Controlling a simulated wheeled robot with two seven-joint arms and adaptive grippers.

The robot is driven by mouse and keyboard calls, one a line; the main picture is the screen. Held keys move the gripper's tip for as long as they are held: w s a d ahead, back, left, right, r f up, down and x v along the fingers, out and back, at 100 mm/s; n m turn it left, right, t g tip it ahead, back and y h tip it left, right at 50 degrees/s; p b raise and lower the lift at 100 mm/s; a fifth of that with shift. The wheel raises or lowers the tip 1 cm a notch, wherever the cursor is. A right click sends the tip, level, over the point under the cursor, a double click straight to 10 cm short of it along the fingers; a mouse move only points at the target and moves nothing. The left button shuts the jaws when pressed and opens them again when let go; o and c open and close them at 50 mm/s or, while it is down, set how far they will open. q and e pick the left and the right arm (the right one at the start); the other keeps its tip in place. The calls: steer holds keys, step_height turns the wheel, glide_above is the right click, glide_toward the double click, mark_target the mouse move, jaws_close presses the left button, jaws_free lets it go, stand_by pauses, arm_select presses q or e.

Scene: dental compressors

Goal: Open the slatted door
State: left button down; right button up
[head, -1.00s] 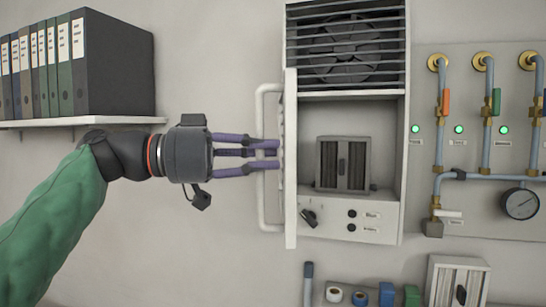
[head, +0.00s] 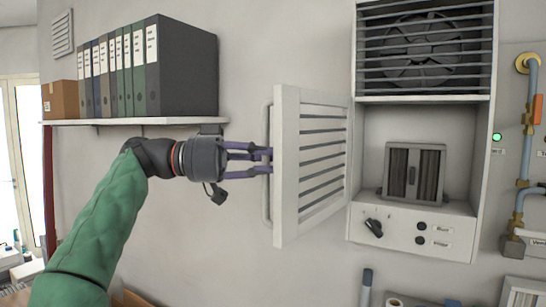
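The slatted door (head: 312,165) stands wide open at the left side of the white cabinet (head: 476,150), its slatted inner face in view. A pale vertical bar handle (head: 267,205) shows past its free edge, on the outer side. My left gripper (head: 270,154) comes from the left, with its purple fingers at the middle of this handle. The door edge hides the fingertips, so I cannot tell whether they are closed around the bar. My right gripper is not in view.
The cabinet holds a small grey pleated unit (head: 413,172), with a black knob (head: 374,228) below. A shelf (head: 135,121) with binders (head: 181,65) is above my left arm. Pipes (head: 528,140) run at the far right. Bare wall lies below the door.

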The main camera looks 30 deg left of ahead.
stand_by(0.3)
arm_select(q)
steer(key=c, duration=1.1)
jaws_free()
steer(key=v, duration=0.7)
steer(key=shift+s+a, duration=0.15)
steer(key=shift+a, duration=0.15)
